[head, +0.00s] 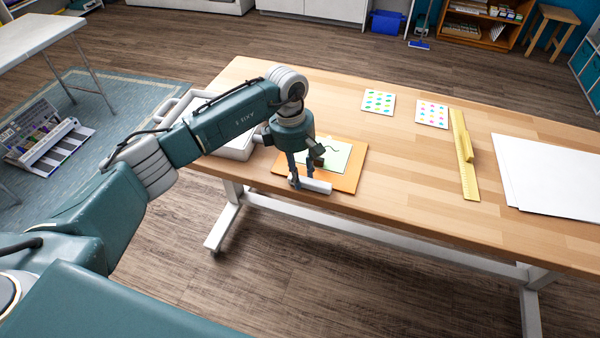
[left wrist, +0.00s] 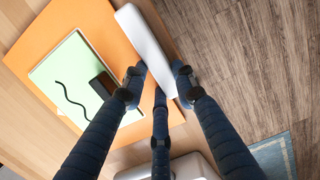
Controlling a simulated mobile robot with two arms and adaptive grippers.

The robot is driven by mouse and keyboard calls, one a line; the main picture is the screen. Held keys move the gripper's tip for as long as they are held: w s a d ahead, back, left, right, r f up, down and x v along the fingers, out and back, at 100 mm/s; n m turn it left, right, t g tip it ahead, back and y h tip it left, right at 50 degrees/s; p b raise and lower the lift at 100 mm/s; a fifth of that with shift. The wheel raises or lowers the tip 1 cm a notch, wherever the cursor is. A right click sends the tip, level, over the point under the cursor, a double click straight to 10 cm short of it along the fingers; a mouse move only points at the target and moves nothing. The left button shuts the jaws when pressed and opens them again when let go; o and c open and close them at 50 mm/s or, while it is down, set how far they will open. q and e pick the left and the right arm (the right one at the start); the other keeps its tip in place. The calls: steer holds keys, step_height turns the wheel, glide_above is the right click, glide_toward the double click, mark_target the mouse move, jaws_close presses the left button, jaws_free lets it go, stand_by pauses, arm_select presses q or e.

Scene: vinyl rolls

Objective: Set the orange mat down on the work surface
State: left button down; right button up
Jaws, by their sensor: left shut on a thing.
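The orange mat (head: 354,181) lies flat at or just above the wooden table's near edge; I cannot tell whether it touches the table. In the left wrist view the orange mat (left wrist: 62,28) fills the upper left. A white bar (head: 314,187) runs along its near edge and also shows in the left wrist view (left wrist: 142,38). On the mat are a pale green sheet (left wrist: 62,68), a small black block (left wrist: 102,86) and a dark wavy strip. My left gripper (head: 303,178) points down, shut on the mat at its white bar. My right gripper is out of view.
A white tray (head: 238,147) stands left of the mat. Two dotted cards (head: 378,102), (head: 431,114), a yellow ruler (head: 467,181) and white sheets (head: 550,178) lie farther right. Bare table (head: 410,175) lies between the mat and the ruler.

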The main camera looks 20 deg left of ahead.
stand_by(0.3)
arm_select(q)
steer(key=shift+f+b, duration=0.15)
steer(key=shift+b, duration=0.2)
steer(key=shift+c, duration=0.5)
jaws_free()
stand_by(0.4)
steer(key=shift+a+r+p, duration=0.15)
steer(key=shift+r+p, duration=0.6)
steer(key=shift+r, duration=0.75)
steer(key=shift+a+r+p, duration=0.2)
steer(key=shift+r+p, duration=0.55)
steer(key=shift+r, duration=0.8)
steer(key=shift+a+r+p, duration=0.15)
steer(key=shift+r+p, duration=0.6)
steer(key=shift+r, duration=0.75)
